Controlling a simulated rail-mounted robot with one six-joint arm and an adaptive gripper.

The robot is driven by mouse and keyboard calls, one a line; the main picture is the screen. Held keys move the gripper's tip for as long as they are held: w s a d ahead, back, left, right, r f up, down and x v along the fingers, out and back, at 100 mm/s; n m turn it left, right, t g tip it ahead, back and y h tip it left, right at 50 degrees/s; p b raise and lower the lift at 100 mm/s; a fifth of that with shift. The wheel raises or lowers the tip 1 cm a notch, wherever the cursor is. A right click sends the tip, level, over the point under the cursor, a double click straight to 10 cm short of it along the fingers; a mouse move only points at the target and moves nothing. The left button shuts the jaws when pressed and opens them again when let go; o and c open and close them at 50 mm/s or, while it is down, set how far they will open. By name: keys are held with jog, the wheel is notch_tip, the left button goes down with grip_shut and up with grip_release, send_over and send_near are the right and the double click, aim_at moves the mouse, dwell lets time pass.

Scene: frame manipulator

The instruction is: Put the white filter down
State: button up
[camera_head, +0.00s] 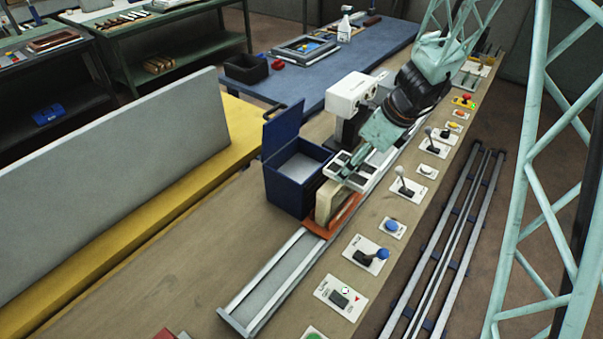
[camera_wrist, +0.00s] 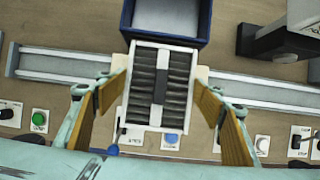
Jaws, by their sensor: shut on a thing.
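The white filter (camera_wrist: 141,110) is a pale rectangular frame with dark ribbed slots and a grey middle strip. My gripper (camera_wrist: 161,80) is shut on it, with one tan-padded finger at each long side. In the head view, my gripper (camera_head: 350,172) holds the white filter (camera_head: 374,165) just right of the open blue box, above the line of the metal rail. A beige block on an orange-red base (camera_head: 335,221) sits at the rail below the filter's near end. I cannot tell whether the filter touches anything underneath, as that contact is hidden.
The open blue box (camera_head: 299,190) stands beside the rail, with its lid raised. The metal rail (camera_head: 272,283) runs along the bench. Panels with levers and buttons (camera_head: 365,255) line the right side. A white-headed device (camera_head: 352,92) stands close behind my gripper.

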jog(key=shift+w, duration=0.1)
dwell(0.4)
jog(key=w+a+p, duration=0.5)
jog(key=w+a, duration=0.7)
jog(key=a, duration=0.4)
jog(key=b, duration=0.3)
send_over(296, 171)
jog(key=s+d, duration=0.1)
jog(key=d, duration=0.1)
jog(key=shift+s+a+f, duration=0.1)
jog(key=shift+f, duration=1.6)
jog(key=shift+a+f, duration=0.1)
jog(key=shift+f, duration=1.55)
jog(key=shift+f+b, duration=0.55)
jog(key=shift+f, duration=1.45)
jog(key=shift+a+f, duration=0.15)
jog(key=shift+f, duration=0.25)
jog(key=shift+f, duration=0.15)
jog(key=o, duration=0.5)
jog(key=shift+o, duration=0.5)
